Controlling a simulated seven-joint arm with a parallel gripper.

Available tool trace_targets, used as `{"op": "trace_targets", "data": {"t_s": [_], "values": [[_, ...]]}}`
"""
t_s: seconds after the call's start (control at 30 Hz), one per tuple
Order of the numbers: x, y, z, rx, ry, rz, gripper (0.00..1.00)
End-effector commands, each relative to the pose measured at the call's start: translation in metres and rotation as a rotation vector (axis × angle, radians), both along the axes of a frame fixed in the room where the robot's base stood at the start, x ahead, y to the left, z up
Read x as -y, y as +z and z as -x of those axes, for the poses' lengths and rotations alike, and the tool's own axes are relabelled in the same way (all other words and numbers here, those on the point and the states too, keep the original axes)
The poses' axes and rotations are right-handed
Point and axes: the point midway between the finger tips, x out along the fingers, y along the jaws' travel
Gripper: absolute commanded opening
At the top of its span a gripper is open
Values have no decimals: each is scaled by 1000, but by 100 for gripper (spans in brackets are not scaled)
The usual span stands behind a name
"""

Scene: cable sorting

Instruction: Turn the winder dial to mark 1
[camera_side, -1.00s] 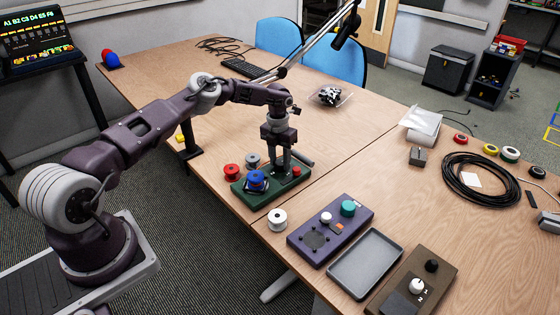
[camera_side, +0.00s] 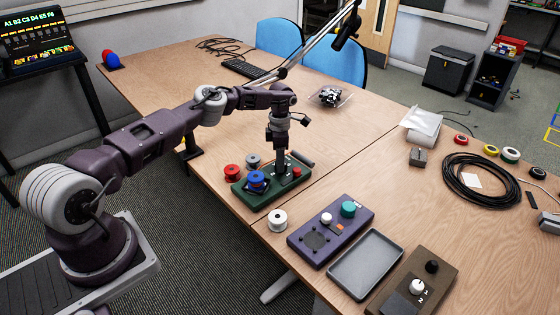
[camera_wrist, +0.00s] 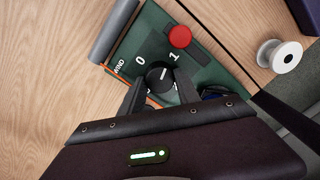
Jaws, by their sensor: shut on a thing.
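The winder is a green box (camera_side: 262,199) on the table in the side view, and its green panel (camera_wrist: 205,72) fills the upper middle of the wrist view. Its black dial (camera_wrist: 159,76) sits beside the printed marks 0 (camera_wrist: 140,60) and 1 (camera_wrist: 174,57). A white line on the dial appears to point up and right, toward the 1 side; its exact alignment is hard to tell. My gripper (camera_wrist: 160,88) is shut on the dial, one finger on each side. In the side view my gripper (camera_side: 281,171) hides the dial.
A red button (camera_wrist: 180,37) is close beyond the dial. A white spool (camera_side: 277,220) and a purple box (camera_side: 330,229) stand nearby.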

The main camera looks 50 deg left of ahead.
Motion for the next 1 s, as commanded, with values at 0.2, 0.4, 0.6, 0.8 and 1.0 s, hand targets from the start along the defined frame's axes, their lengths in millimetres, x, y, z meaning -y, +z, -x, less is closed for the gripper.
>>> {"op": "trace_targets", "data": {"t_s": [0.2, 0.4, 0.6, 0.8, 1.0], "values": [[0, 1, -1, 3, -146, 0, 0], [0, 1, -2, 4, -239, -1, 0], [0, 1, -2, 3, -286, 0, 0], [0, 1, -2, 3, -301, 0, 0], [0, 1, -2, 2, -302, -1, 0]]}}
